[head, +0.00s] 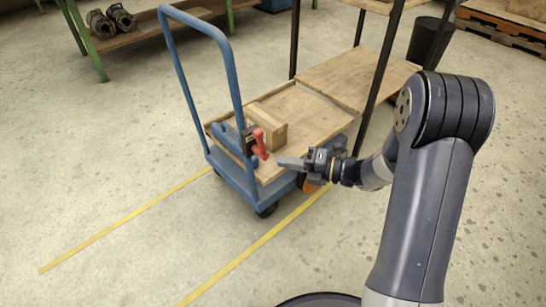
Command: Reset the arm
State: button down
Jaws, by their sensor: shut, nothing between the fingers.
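My arm (425,200) reaches in from the right side of the head view. My gripper (284,162) points left, shut and empty, in front of the near right side of a blue cart (230,170). A red-handled clamp (259,146) sits at the cart's handle end, just left of my fingertips, with a small space between them in the picture. A wooden block (268,125) rests on the cart's wooden deck behind the clamp. My gripper hides a little of the deck's near edge.
The cart's tall blue handle (233,80) rises at the left. Dark shelf posts (380,75) and a wooden shelf (350,75) stand behind my arm. A black bin (430,42) and pallet (505,25) are at the back right. Yellow lines (125,220) mark the clear floor.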

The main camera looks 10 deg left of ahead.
jog(key=shift+s+d, duration=0.1)
jog(key=shift+d, duration=0.4)
jog(key=shift+a, duration=0.1)
